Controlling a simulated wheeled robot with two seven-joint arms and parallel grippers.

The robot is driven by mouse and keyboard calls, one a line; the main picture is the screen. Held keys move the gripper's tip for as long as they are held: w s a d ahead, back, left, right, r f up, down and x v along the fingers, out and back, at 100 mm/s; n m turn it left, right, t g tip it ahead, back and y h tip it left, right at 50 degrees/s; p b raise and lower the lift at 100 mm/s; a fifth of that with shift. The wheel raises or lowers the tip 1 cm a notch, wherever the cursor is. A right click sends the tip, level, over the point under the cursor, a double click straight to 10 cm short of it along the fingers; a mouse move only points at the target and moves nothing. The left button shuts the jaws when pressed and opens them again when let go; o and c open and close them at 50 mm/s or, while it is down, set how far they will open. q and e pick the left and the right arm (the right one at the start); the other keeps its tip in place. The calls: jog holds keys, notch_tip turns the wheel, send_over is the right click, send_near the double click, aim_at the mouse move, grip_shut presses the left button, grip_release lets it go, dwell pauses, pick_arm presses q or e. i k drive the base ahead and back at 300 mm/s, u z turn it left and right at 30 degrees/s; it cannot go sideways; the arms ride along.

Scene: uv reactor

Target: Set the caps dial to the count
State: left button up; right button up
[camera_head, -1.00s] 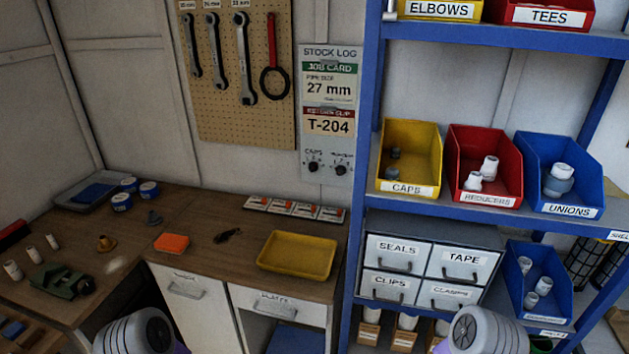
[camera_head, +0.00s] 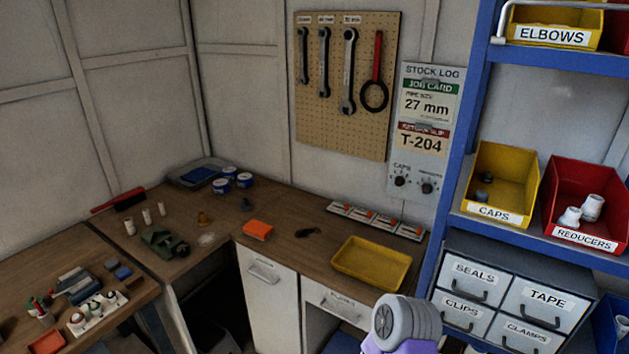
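The caps dial (camera_head: 400,181) is the left of two dark knobs at the bottom of the stock log board (camera_head: 428,110) on the wall, under a "CAPS" label. The reducers dial (camera_head: 427,188) is beside it on the right. The small marks around the dials are too small to read. The yellow caps bin (camera_head: 505,180) is on the blue shelf, with what looks like two small grey caps (camera_head: 485,187) inside; its depth is partly hidden. A grey and lilac part of my arm shows at the bottom; neither gripper's fingers are in view.
A yellow tray (camera_head: 372,264) sits on the workbench below the board, with a row of small cards (camera_head: 376,221) behind it. The blue shelf post (camera_head: 455,165) stands just right of the board. The red reducers bin (camera_head: 590,205) is beside the caps bin.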

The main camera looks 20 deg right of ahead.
aim_at(399, 181)
jog(key=u, duration=0.5)
jog(key=i, duration=0.85)
jog(key=z, duration=1.35)
